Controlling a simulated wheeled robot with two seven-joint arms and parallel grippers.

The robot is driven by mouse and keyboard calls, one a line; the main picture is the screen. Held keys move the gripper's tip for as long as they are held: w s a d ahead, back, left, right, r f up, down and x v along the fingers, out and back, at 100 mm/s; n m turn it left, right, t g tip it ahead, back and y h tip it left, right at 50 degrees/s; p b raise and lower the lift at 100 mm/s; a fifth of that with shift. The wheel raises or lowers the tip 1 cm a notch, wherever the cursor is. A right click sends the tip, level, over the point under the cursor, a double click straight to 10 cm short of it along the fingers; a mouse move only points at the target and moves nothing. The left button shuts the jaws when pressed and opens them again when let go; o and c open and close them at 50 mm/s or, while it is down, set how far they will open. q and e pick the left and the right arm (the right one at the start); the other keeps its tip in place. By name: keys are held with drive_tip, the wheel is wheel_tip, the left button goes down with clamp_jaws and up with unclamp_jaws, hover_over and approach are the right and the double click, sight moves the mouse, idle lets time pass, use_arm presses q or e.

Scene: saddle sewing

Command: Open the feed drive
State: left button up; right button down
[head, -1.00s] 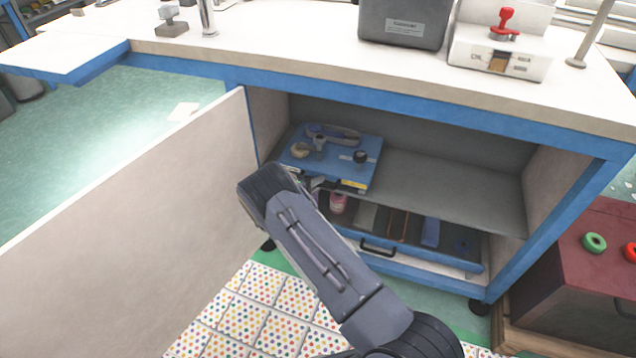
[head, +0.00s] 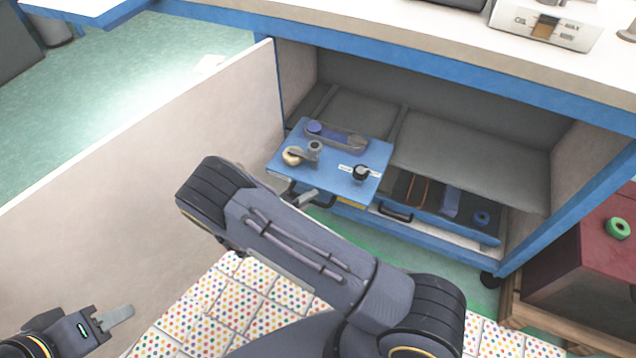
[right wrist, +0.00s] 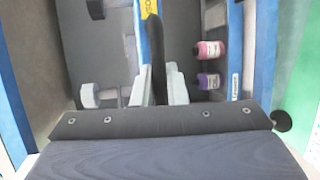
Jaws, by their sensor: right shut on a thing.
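The feed drive appears to be the blue slide-out tray (head: 335,183) in the open cabinet under the bench. It carries a grey-blue lever part (head: 337,136), a cream knob (head: 292,156) and a black knob (head: 361,174). It stands out past the shelf's front edge. My right gripper (head: 308,197) is at the tray's front edge, partly hidden by my arm. In the right wrist view its pale fingers are shut on a black handle (right wrist: 155,70), beside a yellow label (right wrist: 149,9). My left gripper (head: 118,316) is at the lower left, away from the cabinet; its finger gap is unclear.
The cabinet door (head: 140,180) stands open on the left. A lower blue drawer (head: 430,215) with its own handle sits below the shelf. Pink and purple spools (right wrist: 209,65) show in the right wrist view. A dark red box (head: 590,255) stands on the right.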

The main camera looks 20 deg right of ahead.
drive_tip(key=shift+s+a, duration=1)
drive_tip(key=shift+a, duration=0.2)
drive_tip(key=c, duration=1.7)
unclamp_jaws()
drive_tip(key=p+v, duration=0.1)
drive_tip(key=v, duration=0.6)
drive_tip(key=shift+a, duration=0.4)
drive_tip(key=shift+r, duration=0.1)
